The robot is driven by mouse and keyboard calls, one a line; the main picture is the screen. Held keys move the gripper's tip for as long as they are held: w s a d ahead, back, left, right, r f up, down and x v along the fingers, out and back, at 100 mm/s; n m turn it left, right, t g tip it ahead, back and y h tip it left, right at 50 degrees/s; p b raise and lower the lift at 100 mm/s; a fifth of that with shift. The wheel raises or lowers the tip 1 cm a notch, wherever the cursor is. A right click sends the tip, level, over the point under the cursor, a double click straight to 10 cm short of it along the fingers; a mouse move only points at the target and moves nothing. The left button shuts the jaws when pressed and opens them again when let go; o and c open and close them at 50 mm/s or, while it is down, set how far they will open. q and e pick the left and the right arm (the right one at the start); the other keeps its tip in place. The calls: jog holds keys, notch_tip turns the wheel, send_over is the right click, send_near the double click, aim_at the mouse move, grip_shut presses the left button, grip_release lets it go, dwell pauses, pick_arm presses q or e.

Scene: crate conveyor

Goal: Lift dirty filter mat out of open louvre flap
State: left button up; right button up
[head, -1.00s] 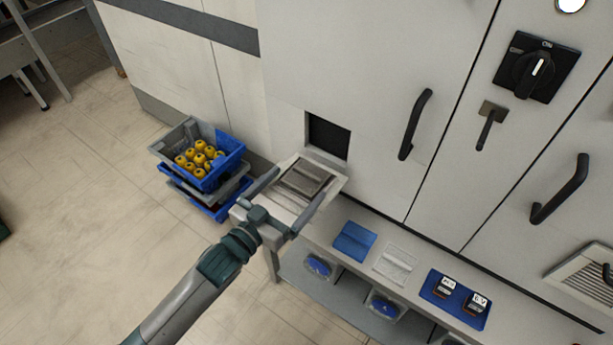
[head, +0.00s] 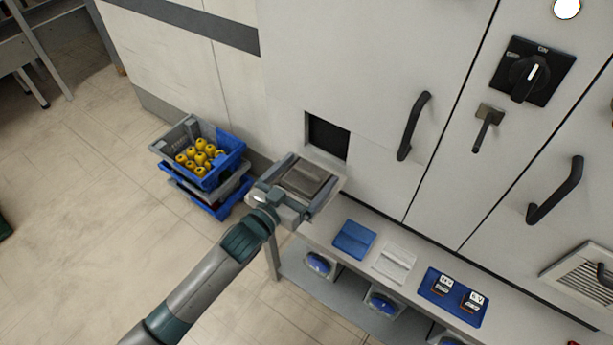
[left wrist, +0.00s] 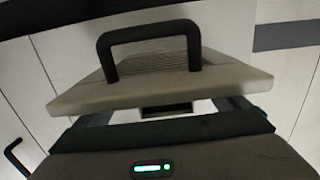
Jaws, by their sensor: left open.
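The open louvre flap (head: 337,187) juts out from the cabinet below a dark square opening (head: 328,136). The dirty filter mat (head: 307,177), a grey-brown pad, lies on the flap. My left gripper (head: 310,173) is open over the flap, with one finger along each side of the mat; I cannot tell whether they touch it. In the left wrist view, the flap's beige outer face (left wrist: 220,84) with its black handle (left wrist: 150,33) stands beyond the dark fingers. The mat is not clearly visible there. My right gripper is not in view.
A bench below holds a blue folded mat (head: 354,239), a white mat (head: 394,262) and a blue tray (head: 440,293) with two dark boxes. Stacked crates (head: 238,150) with yellow parts stand left of the flap. A closed louvre (head: 570,275) and door handles are at right.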

aim_at(306, 173)
pick_arm(q)
jog(key=c, duration=1.1)
notch_tip(306, 173, up, 10)
jog(key=shift+b, duration=0.75)
